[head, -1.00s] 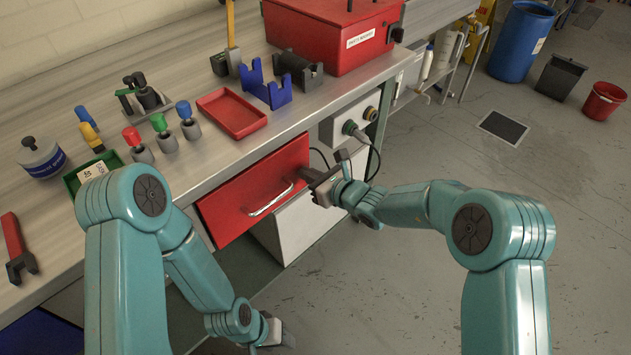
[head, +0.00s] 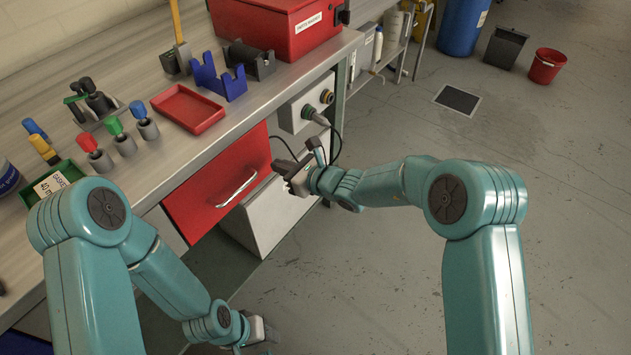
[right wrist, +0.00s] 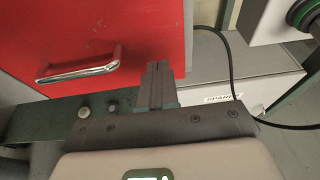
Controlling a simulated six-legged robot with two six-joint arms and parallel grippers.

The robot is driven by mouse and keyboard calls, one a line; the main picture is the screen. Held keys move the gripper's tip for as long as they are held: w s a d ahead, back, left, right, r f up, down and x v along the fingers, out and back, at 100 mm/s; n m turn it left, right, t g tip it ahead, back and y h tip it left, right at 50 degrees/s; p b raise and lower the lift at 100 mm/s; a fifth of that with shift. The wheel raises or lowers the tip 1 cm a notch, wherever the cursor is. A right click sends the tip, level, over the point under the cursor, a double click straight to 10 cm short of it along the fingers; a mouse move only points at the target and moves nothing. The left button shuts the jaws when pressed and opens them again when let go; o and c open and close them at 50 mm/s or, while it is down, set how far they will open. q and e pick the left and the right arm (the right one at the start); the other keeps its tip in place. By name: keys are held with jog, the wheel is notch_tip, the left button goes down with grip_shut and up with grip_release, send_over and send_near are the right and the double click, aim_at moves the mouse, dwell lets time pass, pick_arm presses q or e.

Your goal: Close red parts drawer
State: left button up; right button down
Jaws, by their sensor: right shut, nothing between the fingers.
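The red drawer (head: 218,188) sits under the bench top, its front facing the aisle, with a silver bar handle (head: 237,189). I cannot tell whether its front is flush with the bench. In the right wrist view the drawer's red front (right wrist: 110,25) fills the upper left, with the handle (right wrist: 78,72) left of my fingers. My right gripper (head: 282,163) is shut and empty by the drawer's right edge; its fingers (right wrist: 160,80) overlap the lower right of the front, contact unclear. My left gripper (head: 265,335) is low at the bottom, its fingers not clearly visible.
A white box (head: 262,222) is below the drawer, and a socket box (head: 300,112) with a dark cable hangs right of it. On the bench are a red tray (head: 188,108), a blue bracket (head: 220,78) and several capped tools.

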jog(key=v, duration=0.9)
pick_arm(q)
notch_tip(320, 180, up, 12)
jog(key=p, duration=1.2)
jog(key=shift+s, duration=0.3)
jog(key=shift+c, duration=0.5)
pick_arm(e)
jog(key=s+d+f+n+g+h, duration=0.2)
jog(key=s+d+f+n+g, duration=0.1)
jog(key=s+n, duration=0.5)
jog(key=s+d+f+n+g+h, duration=0.2)
jog(key=s+d+f+n, duration=0.3)
jog(key=s, duration=0.6)
jog(key=s+d+f+n+g+h, duration=0.3)
jog(key=s+d+f+n, duration=0.1)
jog(key=s+n, duration=0.6)
jog(key=shift+n+g+h, duration=0.3)
jog(key=shift+a, duration=0.1)
